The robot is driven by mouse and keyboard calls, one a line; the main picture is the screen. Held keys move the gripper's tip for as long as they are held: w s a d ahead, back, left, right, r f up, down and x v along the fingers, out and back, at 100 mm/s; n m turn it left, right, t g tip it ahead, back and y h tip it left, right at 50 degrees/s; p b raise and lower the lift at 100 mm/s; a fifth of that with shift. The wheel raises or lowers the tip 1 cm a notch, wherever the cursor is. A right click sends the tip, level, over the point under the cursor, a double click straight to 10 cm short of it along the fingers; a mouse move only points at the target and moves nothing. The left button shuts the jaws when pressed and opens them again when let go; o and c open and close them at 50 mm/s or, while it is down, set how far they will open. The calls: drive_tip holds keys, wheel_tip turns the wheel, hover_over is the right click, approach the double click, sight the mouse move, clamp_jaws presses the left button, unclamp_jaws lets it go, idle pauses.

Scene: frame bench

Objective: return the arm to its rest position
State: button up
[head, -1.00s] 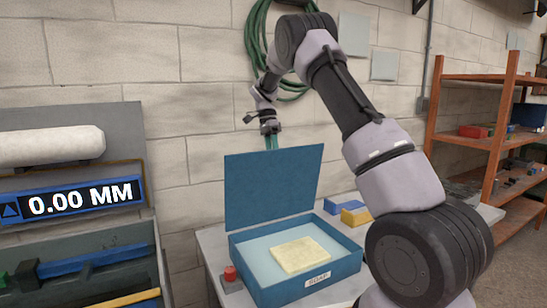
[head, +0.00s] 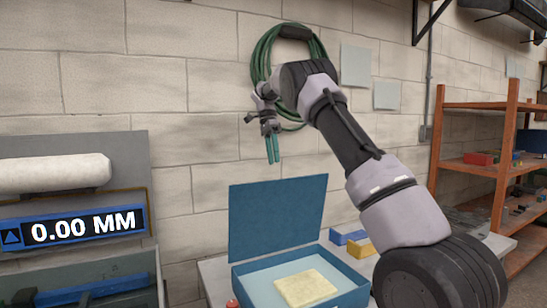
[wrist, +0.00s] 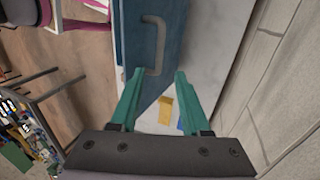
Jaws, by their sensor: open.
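My gripper (head: 272,149) hangs at the end of my bent arm, above the raised lid of a blue box and in front of the wall. Its green fingers point down in the head view. In the wrist view the two green fingers of my gripper (wrist: 153,80) stand apart with nothing between them. The blue box (head: 352,290) stands open on the bench with its lid (head: 277,217) upright. A pale yellow block (head: 306,288) lies inside it.
A coiled green hose (head: 262,62) hangs on the wall behind my arm. A blue block (head: 345,236) and a yellow block (head: 360,247) lie behind the box. An orange shelf (head: 500,165) stands at the right. A display panel (head: 75,226) reads 0.00 MM at the left.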

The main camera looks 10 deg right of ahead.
drive_tip(key=s+d+r+n+t+y, duration=0.1)
drive_tip(key=s+d+r+n+t, duration=0.15)
drive_tip(key=s+r, duration=0.5)
drive_tip(key=s+d+r+n+t+y, duration=0.1)
drive_tip(key=s+d+r+n+t, duration=0.2)
drive_tip(key=s, duration=0.7)
drive_tip(key=s+f+n+t, duration=0.2)
drive_tip(key=s, duration=0.8)
drive_tip(key=s+f+n+t+y, duration=0.1)
drive_tip(key=s+f+n+t, duration=0.1)
drive_tip(key=s, duration=0.9)
drive_tip(key=shift+d+f+n+t, duration=0.15)
drive_tip(key=shift+f+n+t, duration=0.1)
drive_tip(key=shift+n+t, duration=0.4)
